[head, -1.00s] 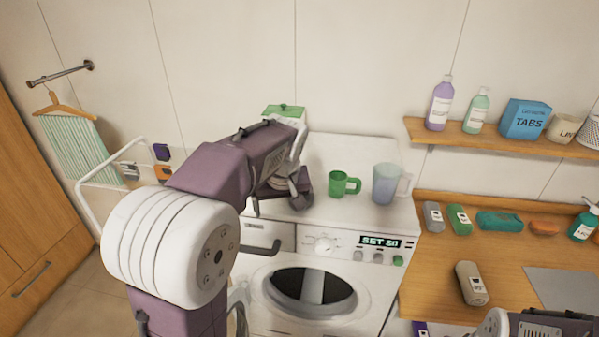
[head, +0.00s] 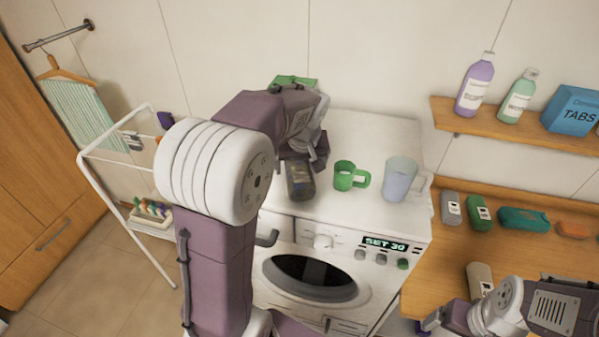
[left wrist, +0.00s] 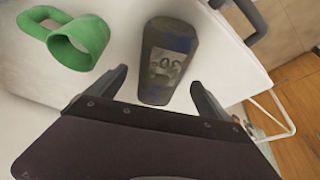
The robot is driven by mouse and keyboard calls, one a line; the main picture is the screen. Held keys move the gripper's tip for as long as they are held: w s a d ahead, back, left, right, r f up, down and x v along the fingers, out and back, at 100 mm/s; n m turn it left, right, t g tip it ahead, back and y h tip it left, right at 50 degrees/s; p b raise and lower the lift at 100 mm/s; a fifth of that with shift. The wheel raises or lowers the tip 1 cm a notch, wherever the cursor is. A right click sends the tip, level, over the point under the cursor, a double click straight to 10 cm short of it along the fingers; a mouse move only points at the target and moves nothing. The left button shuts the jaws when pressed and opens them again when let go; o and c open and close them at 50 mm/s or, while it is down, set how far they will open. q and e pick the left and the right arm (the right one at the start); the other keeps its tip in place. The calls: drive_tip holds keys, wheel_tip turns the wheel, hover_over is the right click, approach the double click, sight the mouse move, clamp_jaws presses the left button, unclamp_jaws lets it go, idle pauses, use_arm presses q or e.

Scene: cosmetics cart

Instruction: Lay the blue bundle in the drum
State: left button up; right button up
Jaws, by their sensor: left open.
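A dark bundle (head: 300,183) with blue patches and a pale label lies on the white machine's top, near its front edge; no plainly blue bundle shows. In the left wrist view this bundle (left wrist: 168,58) lies between and beyond my open left fingers (left wrist: 158,84), with gaps on both sides. My left gripper (head: 306,160) is over the machine top, just behind the bundle in the head view. The drum's round dark front (head: 310,277) is below, partly behind my left arm; I cannot tell whether its door is open. My right gripper's fingers are not visible.
A green-lidded box (head: 293,82) is behind my gripper. The wooden counter (head: 445,255) holds several bundles. A white rack (head: 110,150) stands at left.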

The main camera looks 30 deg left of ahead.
sight(299, 167)
use_arm(q)
drive_tip(key=p+x, duration=0.1)
drive_tip(key=x, duration=0.3)
drive_tip(key=shift+f+p, duration=0.1)
drive_tip(key=shift+p, duration=0.2)
drive_tip(key=shift+s+f, duration=0.15)
drive_tip(key=shift+s, duration=0.05)
drive_tip(key=shift+w+f, duration=0.1)
drive_tip(key=shift+w, duration=0.15)
drive_tip(key=c, duration=1.6)
drive_tip(key=shift+s, duration=0.1)
drive_tip(key=shift+c, duration=0.2)
drive_tip(key=shift+r+b, duration=0.3)
drive_tip(key=shift+r, duration=0.3)
wheel_tip(299, 167, up, 3)
drive_tip(key=shift+b, duration=0.5)
drive_tip(key=s+d+r+b, duration=0.2)
drive_tip(key=d+r, duration=0.5)
drive_tip(key=d, duration=0.4)
drive_tip(key=shift+s+b, duration=0.35)
drive_tip(key=shift+s, duration=0.4)
